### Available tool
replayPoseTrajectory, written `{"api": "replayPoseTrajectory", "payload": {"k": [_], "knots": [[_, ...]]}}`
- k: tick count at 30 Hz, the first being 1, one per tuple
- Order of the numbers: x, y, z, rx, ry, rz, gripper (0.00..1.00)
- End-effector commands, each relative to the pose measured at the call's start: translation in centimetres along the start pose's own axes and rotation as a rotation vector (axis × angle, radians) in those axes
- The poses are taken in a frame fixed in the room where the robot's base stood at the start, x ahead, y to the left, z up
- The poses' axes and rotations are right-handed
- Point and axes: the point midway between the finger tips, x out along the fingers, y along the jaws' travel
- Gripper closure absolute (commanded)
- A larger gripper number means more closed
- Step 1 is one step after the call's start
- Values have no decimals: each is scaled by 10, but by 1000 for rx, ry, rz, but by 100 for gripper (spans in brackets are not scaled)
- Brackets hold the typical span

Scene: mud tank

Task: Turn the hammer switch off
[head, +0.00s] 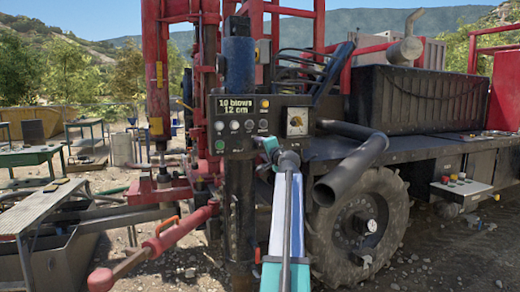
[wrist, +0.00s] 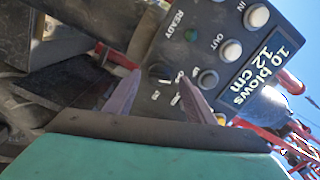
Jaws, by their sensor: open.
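The control panel is a black box (head: 218,142) in the middle of the head view, with a lit display (head: 236,107) reading "10 blows 12 cm". In the wrist view the panel fills the upper right, turned on its side, and the display (wrist: 262,75) shows there too. A small dark switch (wrist: 160,71) sits on the panel between my fingertips; its small labels and exact setting are too blurred to read. My gripper (wrist: 158,76) is open, its two fingers on either side of the switch. I cannot tell whether they touch it. In the head view my wrist hides part of the panel.
In the wrist view, round buttons (wrist: 232,49) and a dark green READY lamp (wrist: 191,35) lie close beside the fingers.

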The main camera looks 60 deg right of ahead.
Motion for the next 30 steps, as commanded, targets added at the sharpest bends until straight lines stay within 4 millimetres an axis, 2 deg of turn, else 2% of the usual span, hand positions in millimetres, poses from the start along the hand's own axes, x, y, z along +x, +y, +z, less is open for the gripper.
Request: {"api": "replayPoseTrajectory", "payload": {"k": [21,30], "knots": [[-86,-1,1,-1,2,-2,50],[-111,-1,0,0,1,-2,50]]}}
